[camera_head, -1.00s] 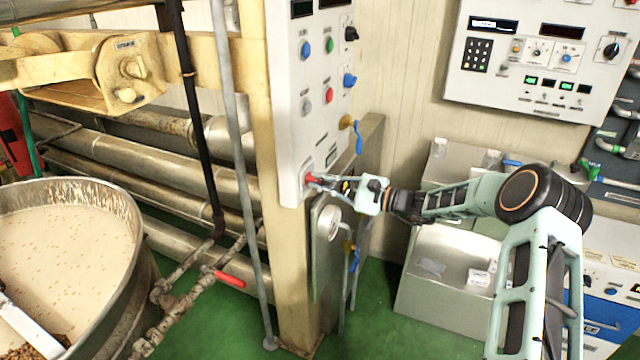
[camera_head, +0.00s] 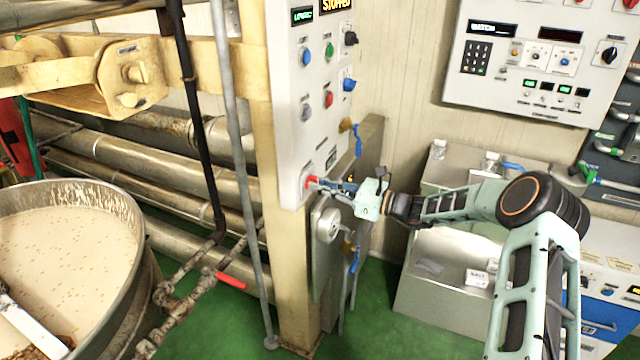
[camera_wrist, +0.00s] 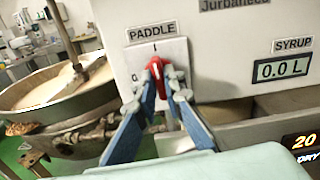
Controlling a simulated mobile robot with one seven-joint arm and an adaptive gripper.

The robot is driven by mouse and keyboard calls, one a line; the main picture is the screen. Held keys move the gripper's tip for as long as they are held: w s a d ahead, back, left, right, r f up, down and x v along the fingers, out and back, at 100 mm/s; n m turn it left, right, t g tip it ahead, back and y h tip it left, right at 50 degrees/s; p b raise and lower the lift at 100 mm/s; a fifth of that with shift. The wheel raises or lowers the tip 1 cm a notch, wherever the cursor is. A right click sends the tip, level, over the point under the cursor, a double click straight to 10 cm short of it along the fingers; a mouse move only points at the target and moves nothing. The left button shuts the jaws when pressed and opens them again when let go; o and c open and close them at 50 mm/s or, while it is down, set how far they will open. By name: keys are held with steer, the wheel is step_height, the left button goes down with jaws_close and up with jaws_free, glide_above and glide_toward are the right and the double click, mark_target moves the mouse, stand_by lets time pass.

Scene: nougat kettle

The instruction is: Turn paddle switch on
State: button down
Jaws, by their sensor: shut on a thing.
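The paddle switch has a red handle (camera_head: 312,181) low on the white control panel (camera_head: 292,130). In the wrist view the red handle (camera_wrist: 157,67) stands roughly upright, under a label reading PADDLE (camera_wrist: 153,31). My gripper (camera_head: 322,185) reaches it from the right, and in the wrist view its blue-grey fingers (camera_wrist: 160,82) are shut on the handle, one on each side. The lower part of the handle and some dial marks are hidden by the fingers.
Several knobs and buttons sit above the switch, including a blue knob (camera_head: 349,85). A yellowish post (camera_head: 290,265) and a grey box (camera_head: 327,225) stand just below. A kettle of pale mix (camera_head: 130,225) is at left. Green floor is clear below my arm.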

steer(key=shift+m, duration=0.6)
steer(key=c, duration=2)
jaws_free()
steer(key=shift+d, duration=0.15)
steer(key=v, duration=1.1)
steer(key=shift+s+d, duration=0.15)
steer(key=shift+d, duration=0.25)
